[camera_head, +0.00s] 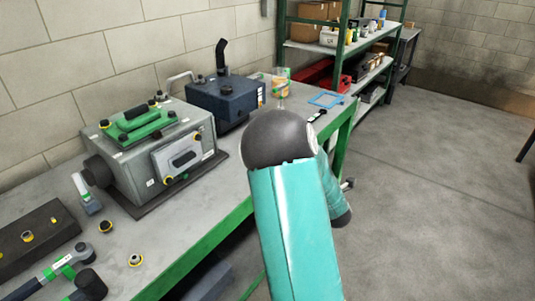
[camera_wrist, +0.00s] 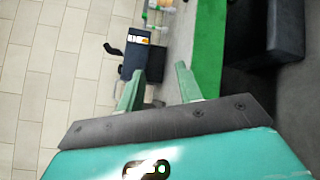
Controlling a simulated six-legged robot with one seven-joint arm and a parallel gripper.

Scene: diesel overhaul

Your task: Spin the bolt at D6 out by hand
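A grey engine block (camera_head: 160,150) with a green cover (camera_head: 138,122) sits on the workbench at left in the head view. Several black and yellow bolts are on it, among them one on the front plate (camera_head: 168,180). No D6 label is legible, so I cannot tell which bolt is D6. My gripper (camera_wrist: 158,84) shows in the wrist view with its two green fingers apart and nothing between them. It points along the bench edge, away from any visible bolt. In the head view my teal arm hides the gripper.
A dark blue box unit (camera_head: 226,98) stands behind the engine on the bench (camera_head: 185,225). Loose bolts (camera_head: 136,259), a dark block (camera_head: 30,236) and tools (camera_head: 60,268) lie at front left. A green shelf rack (camera_head: 345,42) stands at the back. The floor (camera_head: 430,180) at right is clear.

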